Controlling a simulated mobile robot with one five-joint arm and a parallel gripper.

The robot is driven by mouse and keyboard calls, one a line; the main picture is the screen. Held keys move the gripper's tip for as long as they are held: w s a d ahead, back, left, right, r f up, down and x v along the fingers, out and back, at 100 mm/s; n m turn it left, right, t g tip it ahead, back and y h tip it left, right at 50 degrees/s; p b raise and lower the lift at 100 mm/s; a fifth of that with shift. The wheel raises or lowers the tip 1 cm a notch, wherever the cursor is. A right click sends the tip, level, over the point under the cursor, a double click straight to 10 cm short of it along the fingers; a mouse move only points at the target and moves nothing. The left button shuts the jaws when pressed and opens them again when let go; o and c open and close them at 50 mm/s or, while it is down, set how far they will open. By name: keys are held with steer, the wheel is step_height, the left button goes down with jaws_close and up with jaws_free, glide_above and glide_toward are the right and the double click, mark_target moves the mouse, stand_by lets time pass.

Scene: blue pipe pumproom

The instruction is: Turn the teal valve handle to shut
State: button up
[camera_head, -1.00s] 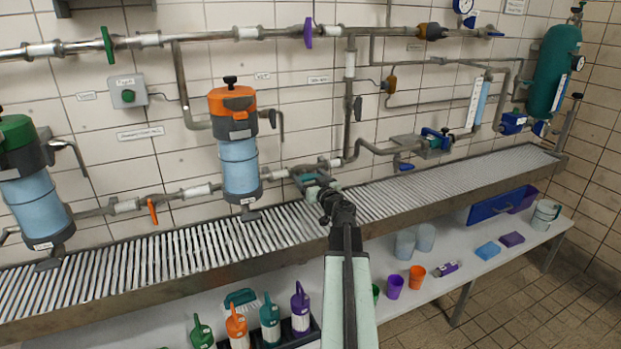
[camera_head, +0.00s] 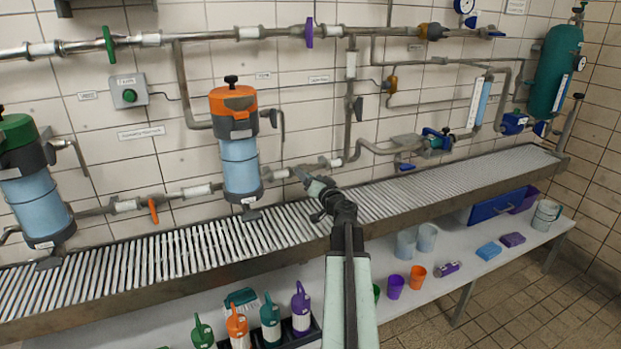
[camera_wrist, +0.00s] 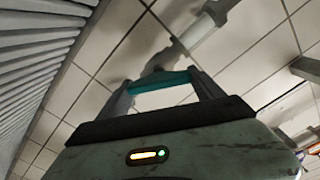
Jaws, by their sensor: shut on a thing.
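The teal valve handle (camera_wrist: 165,82) shows in the wrist view as a short bar running across between the two fingers of my gripper (camera_wrist: 163,88). The fingers touch it at both ends and are shut on it. Behind it is a grey valve body on a pipe with pale sleeves. In the head view my gripper (camera_head: 301,174) reaches the low pipe at the wall, just right of the orange-topped blue filter. There the gripper hides most of the handle, so its exact angle to the pipe cannot be told.
The orange-topped filter (camera_head: 239,150) stands close left of my gripper. A ribbed metal drain ledge (camera_head: 190,247) runs below the pipe.

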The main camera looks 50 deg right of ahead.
steer(key=m, duration=0.6)
steer(key=shift+f, duration=0.15)
steer(key=m, duration=0.5)
steer(key=shift+s+d+f, duration=0.1)
steer(key=shift+f, duration=0.05)
steer(key=shift+m, duration=0.5)
steer(key=o, duration=1.4)
steer(key=shift+c, duration=0.2)
steer(key=shift+s, duration=0.1)
steer(key=v, duration=0.7)
steer(key=shift+s, duration=0.3)
